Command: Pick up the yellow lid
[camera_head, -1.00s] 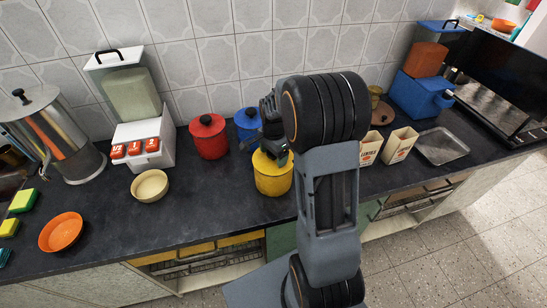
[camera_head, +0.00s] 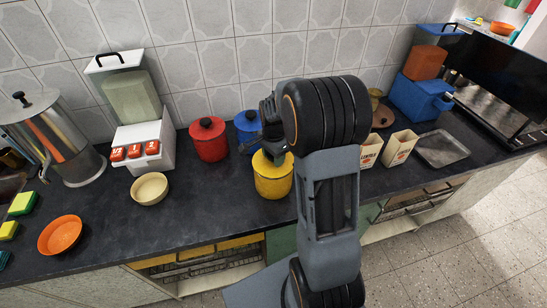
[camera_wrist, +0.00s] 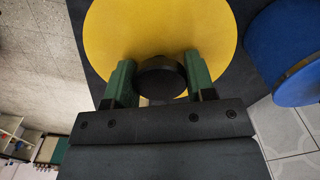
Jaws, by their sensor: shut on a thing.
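The yellow lid (camera_wrist: 160,30) fills the upper middle of the wrist view as a wide disc with a dark round knob (camera_wrist: 160,78). My gripper (camera_wrist: 158,80) is shut on this knob, with one green finger on each side. I cannot tell whether the lid is clear of the pot's rim.
A red pot (camera_head: 209,142) and a blue pot (camera_head: 247,126) stand close by on the left and behind. Two cream cartons (camera_head: 398,148) and a metal tray (camera_head: 441,148) are to the right. A cream bowl (camera_head: 150,189) is left; dark counter is free in front of it.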

